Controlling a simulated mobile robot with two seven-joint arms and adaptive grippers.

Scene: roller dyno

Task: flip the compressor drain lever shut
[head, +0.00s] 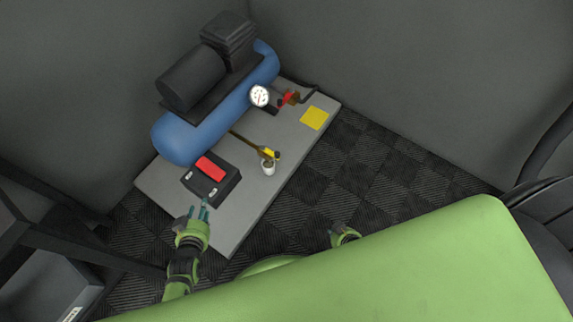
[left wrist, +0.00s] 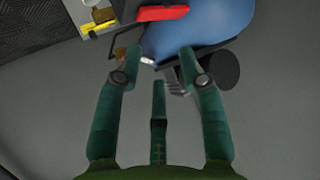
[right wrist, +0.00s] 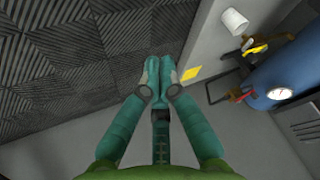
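The blue compressor (head: 187,137) stands on a grey platform. A brown drain pipe runs from its tank to a small valve with a yellow lever (head: 268,153), just above a white cup (head: 268,168). The yellow lever also shows in the left wrist view (left wrist: 97,29) and in the right wrist view (right wrist: 255,49). My left gripper (head: 202,206) is open and empty, near the platform's front edge beside the black switch box, apart from the lever. My right gripper (head: 346,233) is low beside the platform, partly hidden by my green body; its fingertips (right wrist: 159,60) are together with nothing visible between them.
A red-handled valve (head: 290,97), a pressure gauge (head: 260,96) and a yellow square (head: 314,118) are farther back. A dark shelf (head: 50,240) stands at left. Checkered floor at right is clear.

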